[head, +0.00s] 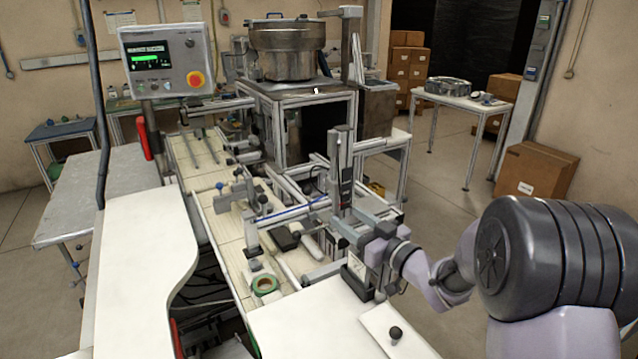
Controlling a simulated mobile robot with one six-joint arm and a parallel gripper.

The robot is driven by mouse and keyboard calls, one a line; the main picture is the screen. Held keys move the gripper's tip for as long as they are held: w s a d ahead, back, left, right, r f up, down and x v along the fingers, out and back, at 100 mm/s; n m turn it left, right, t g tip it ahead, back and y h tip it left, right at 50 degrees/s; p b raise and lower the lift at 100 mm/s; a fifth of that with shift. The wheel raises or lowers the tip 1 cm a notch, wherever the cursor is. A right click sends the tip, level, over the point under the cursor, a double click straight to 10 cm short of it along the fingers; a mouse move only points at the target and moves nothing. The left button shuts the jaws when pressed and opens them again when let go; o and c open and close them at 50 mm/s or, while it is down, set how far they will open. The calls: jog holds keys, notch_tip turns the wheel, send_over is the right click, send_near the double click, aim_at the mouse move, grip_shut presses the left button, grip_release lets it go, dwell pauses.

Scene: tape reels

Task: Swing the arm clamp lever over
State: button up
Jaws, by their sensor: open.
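My arm comes in from the right, and my gripper (345,228) is over the right side of the taping machine. Its jaws are open, but the fingertips are small and partly lost against grey machine parts. I cannot tell whether it touches anything. An upright grey column (345,170) stands just behind it. I cannot surely pick out the arm clamp lever. A green tape reel (266,284) lies on the front of the conveyor.
A white plate with a black knob (395,332) lies on the front worktop. A control panel (166,64) with a red button stands at back left. A steel bowl (287,50) sits on a frame behind. Cardboard boxes (535,172) and open floor are at right.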

aim_at(310, 192)
jog(key=b+x, duration=0.2)
jog(key=x, duration=1.4)
jog(key=shift+w+a, duration=0.2)
jog(key=shift+a, duration=0.2)
grip_shut()
